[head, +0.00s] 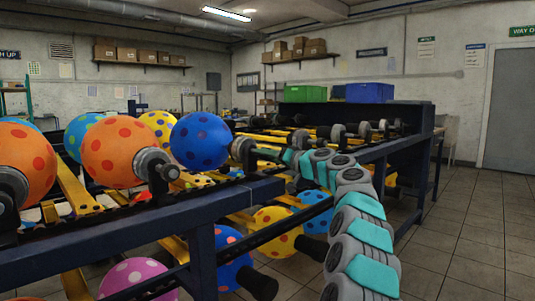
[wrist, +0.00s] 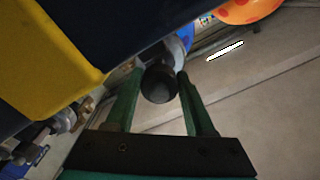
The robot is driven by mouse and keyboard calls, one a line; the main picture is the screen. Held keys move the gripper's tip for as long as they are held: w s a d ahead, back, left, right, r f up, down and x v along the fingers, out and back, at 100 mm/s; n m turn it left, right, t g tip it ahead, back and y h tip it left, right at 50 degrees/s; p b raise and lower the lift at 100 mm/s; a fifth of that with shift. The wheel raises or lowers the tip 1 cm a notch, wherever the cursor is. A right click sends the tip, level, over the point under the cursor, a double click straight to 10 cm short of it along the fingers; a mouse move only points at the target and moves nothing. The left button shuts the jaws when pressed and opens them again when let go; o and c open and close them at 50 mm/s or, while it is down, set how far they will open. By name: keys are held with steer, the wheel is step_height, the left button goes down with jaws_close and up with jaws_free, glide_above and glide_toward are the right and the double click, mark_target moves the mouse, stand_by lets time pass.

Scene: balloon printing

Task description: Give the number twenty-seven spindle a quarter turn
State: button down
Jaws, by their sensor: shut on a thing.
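The fingertips' contact is partly hidden behind the spindle end. No number is readable on the spindle, so I cannot confirm that it is twenty-seven.
An orange balloon with red dots (head: 113,152) and its spindle (head: 153,164) sit just left. The dark blue rack rail (head: 140,221) runs below the spindles. More balloons hang on a lower level, including a yellow one (head: 276,229). The tiled floor (head: 468,225) at right is clear.

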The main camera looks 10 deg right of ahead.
steer(key=m+p, duration=0.1)
steer(key=m, duration=0.1)
steer(key=shift+r+m+p, duration=0.3)
steer(key=shift+m+p, duration=0.05)
steer(key=shift+m, duration=0.05)
steer(key=m+p, duration=0.2)
steer(key=m, duration=0.1)
steer(key=shift+m+p, duration=0.3)
steer(key=shift+m, duration=0.1)
steer(key=shift+f+m+p, duration=0.1)
steer(key=shift+m+p, duration=0.4)
steer(key=shift+m, duration=0.3)
steer(key=shift+c, duration=1.3)
jaws_free()
steer(key=shift+s, duration=0.15)
steer(key=shift+b+v, duration=0.7)
steer(key=shift+v, duration=3.1)
steer(key=shift+f, duration=0.1)
